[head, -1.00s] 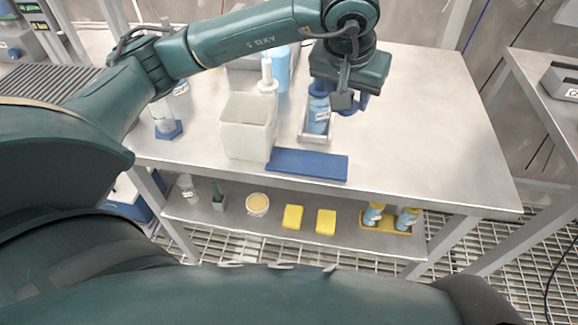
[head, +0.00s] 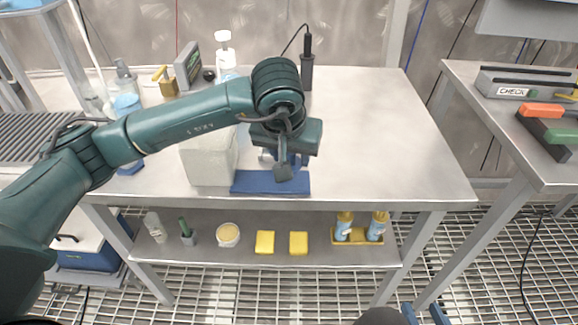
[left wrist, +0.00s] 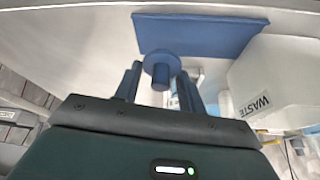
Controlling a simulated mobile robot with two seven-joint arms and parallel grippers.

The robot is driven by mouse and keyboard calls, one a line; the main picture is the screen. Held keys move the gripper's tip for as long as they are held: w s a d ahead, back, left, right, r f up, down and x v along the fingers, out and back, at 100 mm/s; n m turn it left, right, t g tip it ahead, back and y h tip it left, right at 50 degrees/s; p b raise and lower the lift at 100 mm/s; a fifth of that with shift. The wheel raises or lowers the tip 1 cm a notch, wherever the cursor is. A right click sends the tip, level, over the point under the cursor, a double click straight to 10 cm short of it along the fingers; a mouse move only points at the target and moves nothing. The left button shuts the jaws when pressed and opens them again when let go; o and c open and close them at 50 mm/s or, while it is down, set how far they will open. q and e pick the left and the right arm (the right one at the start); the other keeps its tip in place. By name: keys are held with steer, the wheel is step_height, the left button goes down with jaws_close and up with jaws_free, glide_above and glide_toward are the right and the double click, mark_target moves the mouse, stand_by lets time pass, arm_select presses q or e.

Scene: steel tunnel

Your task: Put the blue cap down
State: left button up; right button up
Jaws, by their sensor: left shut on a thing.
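My left gripper (head: 287,172) is shut on the blue cap (left wrist: 160,68), a round disc with a short stem seen between its fingers in the left wrist view. In the head view the cap is mostly hidden by the gripper. The gripper is over the flat dark blue mat (head: 262,184) at the table's front edge. The mat also shows in the left wrist view (left wrist: 195,33), beyond the cap. I cannot tell whether the cap touches it. Two blue fingers of my right gripper (head: 424,314) show apart at the bottom edge, with nothing visible between them.
A white waste bin (head: 207,163) stands just left of the mat. Bottles and a padlock-like yellow item (head: 166,81) stand behind my arm. The steel tabletop (head: 385,140) is clear on the right. The lower shelf (head: 350,258) holds yellow blocks, a tub and bottles.

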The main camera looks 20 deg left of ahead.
arm_select(q)
step_height(320, 180, down, 3)
steer(key=shift+f, duration=0.15)
steer(key=shift+f+b, duration=0.25)
steer(key=shift+b, duration=0.15)
steer(key=o, duration=0.9)
steer(key=shift+r, duration=0.15)
steer(key=shift+o, duration=0.2)
